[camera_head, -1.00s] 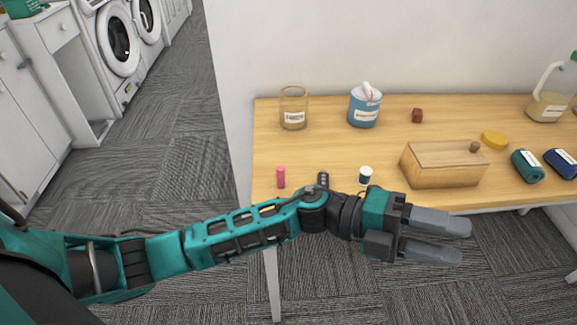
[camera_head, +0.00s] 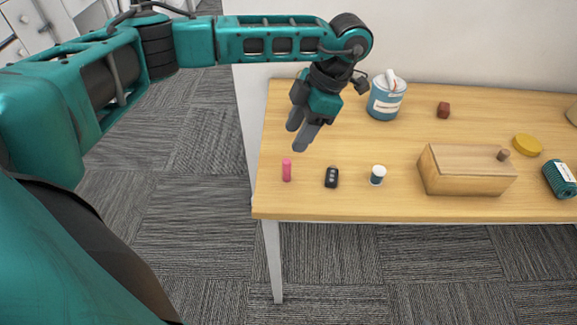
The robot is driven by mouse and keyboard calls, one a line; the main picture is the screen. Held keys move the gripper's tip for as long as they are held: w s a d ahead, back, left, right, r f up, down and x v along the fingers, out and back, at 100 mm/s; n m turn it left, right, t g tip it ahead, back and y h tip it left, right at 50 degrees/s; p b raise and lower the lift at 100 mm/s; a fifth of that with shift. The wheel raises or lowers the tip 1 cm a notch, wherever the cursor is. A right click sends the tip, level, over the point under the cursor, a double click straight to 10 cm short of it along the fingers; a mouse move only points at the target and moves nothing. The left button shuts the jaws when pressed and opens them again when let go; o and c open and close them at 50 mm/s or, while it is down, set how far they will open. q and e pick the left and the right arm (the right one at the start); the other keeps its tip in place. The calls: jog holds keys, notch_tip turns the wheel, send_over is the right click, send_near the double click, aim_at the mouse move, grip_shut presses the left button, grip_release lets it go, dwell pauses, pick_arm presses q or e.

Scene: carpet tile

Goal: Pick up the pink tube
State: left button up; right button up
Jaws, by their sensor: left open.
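The pink tube (camera_head: 286,170) stands upright near the front left corner of the wooden table (camera_head: 340,207). My left gripper (camera_head: 298,136) reaches in above the table, with its fingers pointing down and a little left. It is open and empty, just above and behind the tube in the picture, and apart from it. My right gripper is not in view.
A black key fob (camera_head: 332,177) and a small white-capped jar (camera_head: 377,175) are right of the tube.

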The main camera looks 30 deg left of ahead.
aim_at(288, 161)
pick_arm(q)
jog(key=x, duration=0.4)
jog(key=shift+s+f, duration=0.1)
jog(key=shift+f, duration=0.3)
jog(key=shift+d+p+x, duration=0.15)
jog(key=shift+d+x, duration=0.05)
jog(key=shift+x, duration=1.15)
jog(key=shift+d+p+x, duration=0.15)
jog(key=shift+d+x, duration=0.05)
jog(key=shift+x, duration=1.15)
jog(key=shift+s+f, duration=0.1)
jog(key=shift+c, duration=0.5)
jog(key=shift+d, duration=0.1)
grip_shut()
